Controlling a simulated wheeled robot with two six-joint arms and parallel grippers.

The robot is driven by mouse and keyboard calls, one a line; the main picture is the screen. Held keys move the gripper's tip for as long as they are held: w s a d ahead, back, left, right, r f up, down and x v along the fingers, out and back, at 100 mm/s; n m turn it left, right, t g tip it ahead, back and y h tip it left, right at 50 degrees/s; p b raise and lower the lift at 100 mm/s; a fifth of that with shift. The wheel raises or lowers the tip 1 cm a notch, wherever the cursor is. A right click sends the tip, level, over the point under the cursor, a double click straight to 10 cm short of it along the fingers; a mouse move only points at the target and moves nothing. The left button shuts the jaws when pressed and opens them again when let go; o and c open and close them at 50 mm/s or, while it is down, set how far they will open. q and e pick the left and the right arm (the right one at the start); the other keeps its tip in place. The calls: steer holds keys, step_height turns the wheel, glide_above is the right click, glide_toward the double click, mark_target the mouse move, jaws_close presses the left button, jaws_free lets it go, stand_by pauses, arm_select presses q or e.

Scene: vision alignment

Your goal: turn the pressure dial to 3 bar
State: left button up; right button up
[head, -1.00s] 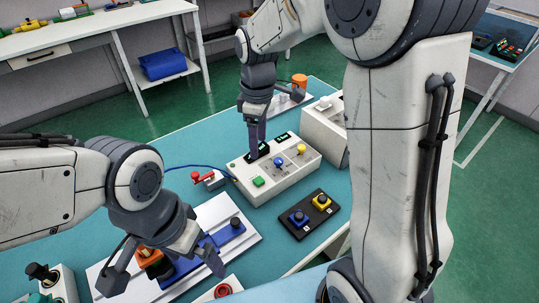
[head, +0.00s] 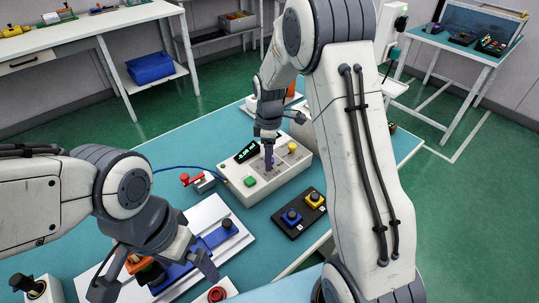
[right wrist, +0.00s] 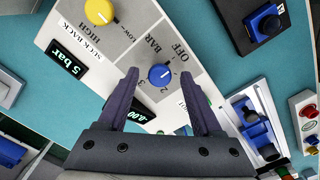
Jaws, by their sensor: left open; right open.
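The blue pressure dial (right wrist: 160,75) shows in the right wrist view on the control box's grey panel, by marks reading OFF, BAR, 2 and 3. My right gripper (head: 268,166) is open above the control box (head: 262,197). In the right wrist view its fingers lie on either side of the dial; I cannot tell if they touch it. In the head view the gripper hides the dial. My left gripper (head: 154,281) is open over the white board at lower left.
A yellow dial (right wrist: 99,11), a second display (right wrist: 68,64) and a green button (head: 250,181) are on the same box. A black pad (head: 299,214) with blue and yellow knobs lies right of it. A red-handled valve (head: 197,180) stands left. A white board (head: 202,214) holds a blue slide.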

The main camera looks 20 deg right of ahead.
steer(key=shift+f, duration=0.1)
jaws_close()
